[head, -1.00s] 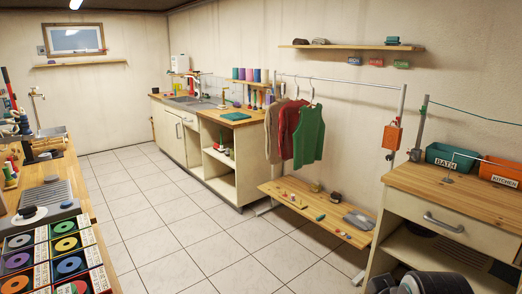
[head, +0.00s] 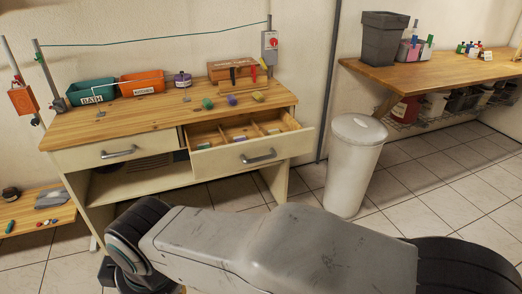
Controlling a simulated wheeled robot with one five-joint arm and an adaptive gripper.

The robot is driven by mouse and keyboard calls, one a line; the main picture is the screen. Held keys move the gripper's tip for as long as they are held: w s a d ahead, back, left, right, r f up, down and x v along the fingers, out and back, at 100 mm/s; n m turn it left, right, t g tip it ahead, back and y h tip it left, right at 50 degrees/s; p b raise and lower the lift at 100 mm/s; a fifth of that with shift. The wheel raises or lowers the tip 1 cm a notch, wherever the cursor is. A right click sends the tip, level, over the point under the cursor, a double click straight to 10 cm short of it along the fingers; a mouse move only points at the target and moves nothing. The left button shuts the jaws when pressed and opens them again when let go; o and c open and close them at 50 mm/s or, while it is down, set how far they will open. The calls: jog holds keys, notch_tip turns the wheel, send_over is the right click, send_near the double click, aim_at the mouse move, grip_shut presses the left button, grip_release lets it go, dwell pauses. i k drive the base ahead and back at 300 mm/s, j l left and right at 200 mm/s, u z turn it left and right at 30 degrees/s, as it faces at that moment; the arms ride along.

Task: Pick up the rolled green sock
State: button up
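A small green rounded roll (head: 207,103), which looks like the rolled green sock, lies on the wooden top of the workbench (head: 160,118), near its front edge and above the open drawer. A purple roll (head: 231,100) and a yellow roll (head: 257,96) lie to its right, apart from it. My arm (head: 290,245) fills the bottom of the head view, in front of the bench and well apart from the green roll. My gripper's fingers do not show.
The bench's right drawer (head: 252,155) is pulled out, with dividers and small items. Teal (head: 92,92) and orange (head: 142,83) bins stand at the back left. A white lidded bin (head: 353,165) stands right of the bench. Tiled floor is free at right.

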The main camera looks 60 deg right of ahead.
aim_at(207, 103)
jog(key=z, duration=2)
